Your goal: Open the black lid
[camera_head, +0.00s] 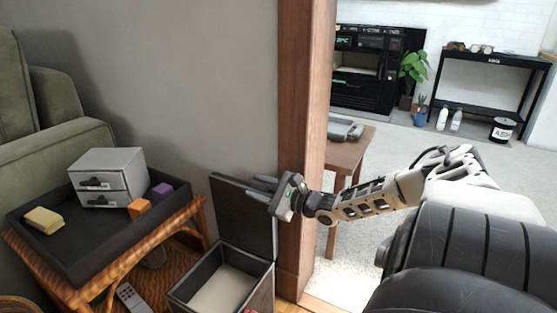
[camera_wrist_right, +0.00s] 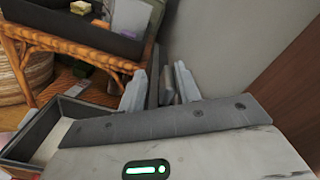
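The black lid (camera_head: 236,205) stands raised, about upright, at the back of the dark box by the wall. The box (camera_head: 262,290) is open at the top and shows a pale inside; it also shows in the right wrist view (camera_wrist_right: 22,147). My right gripper (camera_head: 258,187) is at the lid's upper right part. In the right wrist view its two fingers (camera_wrist_right: 161,88) are spread apart, with a dark panel edge between them. I cannot tell whether either finger touches the lid. My left gripper is out of view.
A wicker table (camera_head: 100,290) left of the box bears a black tray (camera_head: 75,258) with a grey drawer unit (camera_head: 108,175) and small blocks. A wooden door frame (camera_head: 303,150) stands right beside my right gripper. The room beyond has open floor.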

